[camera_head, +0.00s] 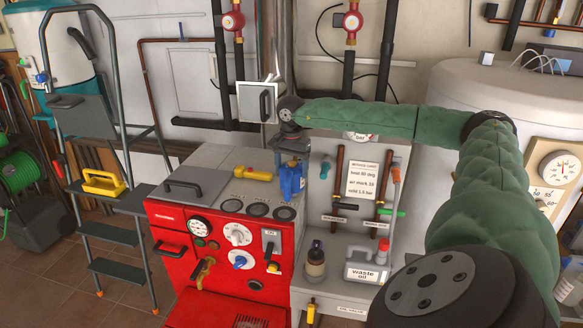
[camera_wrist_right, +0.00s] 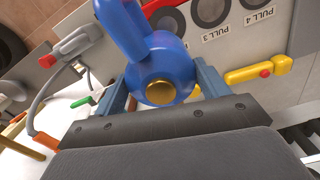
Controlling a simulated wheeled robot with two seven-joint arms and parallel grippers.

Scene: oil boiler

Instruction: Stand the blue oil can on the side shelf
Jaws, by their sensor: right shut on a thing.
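The blue oil can (camera_head: 291,182) is at the right edge of the red boiler's grey top in the head view. My right gripper (camera_head: 291,160) is shut on it from above. In the right wrist view, the blue oil can (camera_wrist_right: 158,62) sits between the two blue-grey fingers of my right gripper (camera_wrist_right: 163,88), its brass cap facing the camera. I cannot tell whether the can touches the boiler top. The grey side shelf (camera_head: 322,294) is lower, right of the boiler. My left gripper is not in view.
A brown-and-black bottle (camera_head: 316,262) and a grey "waste oil" canister (camera_head: 364,268) stand on the side shelf, with a gap between them. Behind them is a panel with pipes and a card (camera_head: 362,181). A yellow handled thing (camera_head: 253,173) lies on the boiler top (camera_head: 225,187).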

